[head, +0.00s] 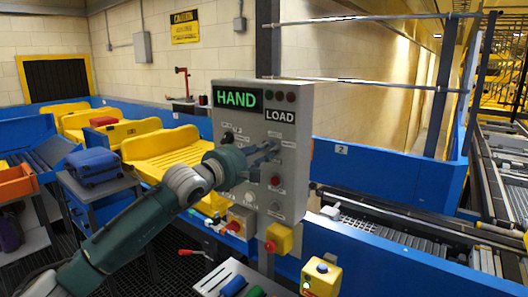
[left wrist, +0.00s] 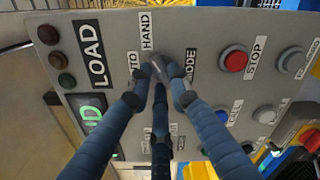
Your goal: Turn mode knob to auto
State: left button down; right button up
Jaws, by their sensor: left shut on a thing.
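The grey control panel (head: 296,170) stands upright in the middle of the head view. Its display (head: 238,98) reads HAND in green, and a LOAD plate sits beside it. My left gripper (head: 268,152) reaches in from the left with its fingers at the panel face. In the left wrist view its fingers (left wrist: 160,82) close around the grey mode knob (left wrist: 158,66), which they mostly hide. Beside the knob I read HAND, the letters TO of a partly covered label, and a partly covered MODE. The knob's pointer direction cannot be told. My right gripper is not in view.
The red STOP button (left wrist: 235,60) lies close to the fingers, with other buttons beyond it. A yellow box with a red button (head: 279,239) is below the panel. A blue suitcase (head: 93,167) sits at left; a conveyor (head: 400,232) runs at right.

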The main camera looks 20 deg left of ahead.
pick_arm(q)
jog(key=shift+f+b, duration=0.2)
jog(key=shift+b, duration=0.2)
jog(key=n+b, duration=0.1)
jog(key=b, duration=0.1)
jog(key=n+b, duration=0.2)
jog(key=b, duration=0.1)
jog(key=n+b, duration=0.2)
jog(key=shift+f+b, duration=0.25)
jog(key=shift+b, duration=0.05)
jog(key=n+b, duration=0.2)
jog(key=n, duration=0.1)
jog(key=shift+n, duration=0.4)
jog(key=shift+n+b, duration=0.75)
jog(key=shift+n, duration=0.75)
jog(key=shift+r, duration=0.1)
jog(key=c, duration=1.6)
grip_release()
jog(key=shift+a, duration=0.1)
